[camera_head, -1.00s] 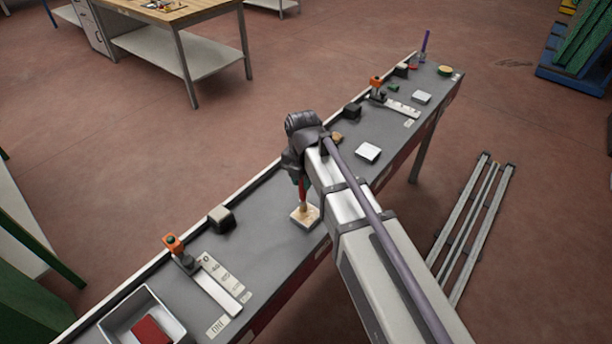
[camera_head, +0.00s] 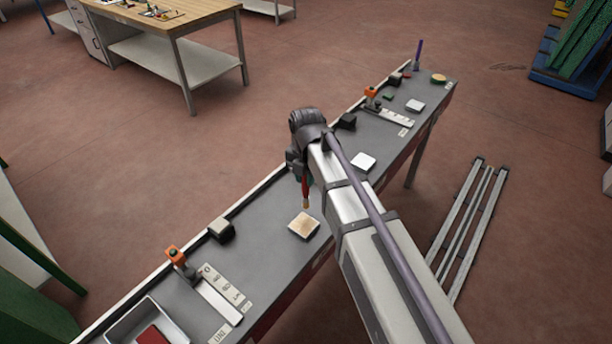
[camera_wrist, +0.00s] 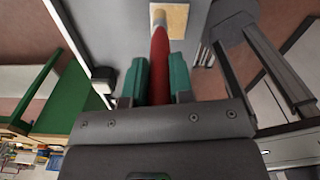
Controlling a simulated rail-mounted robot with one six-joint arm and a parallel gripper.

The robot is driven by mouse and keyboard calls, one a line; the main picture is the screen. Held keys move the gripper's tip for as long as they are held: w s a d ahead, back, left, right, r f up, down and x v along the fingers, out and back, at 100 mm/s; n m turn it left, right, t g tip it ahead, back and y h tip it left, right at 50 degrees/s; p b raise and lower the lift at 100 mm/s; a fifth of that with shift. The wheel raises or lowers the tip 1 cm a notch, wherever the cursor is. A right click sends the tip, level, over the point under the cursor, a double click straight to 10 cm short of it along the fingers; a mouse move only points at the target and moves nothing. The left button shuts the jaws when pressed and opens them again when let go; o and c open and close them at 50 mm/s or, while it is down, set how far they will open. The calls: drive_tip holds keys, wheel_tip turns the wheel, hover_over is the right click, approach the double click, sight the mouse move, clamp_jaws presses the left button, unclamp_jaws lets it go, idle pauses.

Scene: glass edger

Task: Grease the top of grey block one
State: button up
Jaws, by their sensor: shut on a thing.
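My gripper (camera_wrist: 159,85), with green fingers, is shut on the red handle of a brush (camera_wrist: 160,60). In the head view the brush (camera_head: 306,190) hangs roughly upright, its pale tip just above a square tan-topped pad (camera_head: 304,226). The pad also shows beyond the tip in the wrist view (camera_wrist: 178,20). A grey block with a dark side (camera_head: 221,230) stands at the bench's back edge, left of the pad. Another dark block (camera_head: 347,121) stands farther along that edge. I cannot tell which is grey block one. The gripper's fingers are mostly hidden by the arm in the head view.
An orange-topped clamp (camera_head: 174,255) with a labelled plate and a grey tray (camera_head: 120,329) holding a red item are on the near bench. A second orange clamp (camera_head: 371,93) and white pads (camera_head: 363,161) lie farther along. The bench between the grey block and pad is clear.

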drive_tip(key=shift+r+p, duration=0.45)
drive_tip(key=shift+r, duration=0.5)
wheel_tip(320, 180, up, 3)
drive_tip(key=p, duration=0.3)
drive_tip(key=shift+r, duration=0.15)
drive_tip(key=shift+f, duration=0.2)
drive_tip(key=shift+w, duration=0.15)
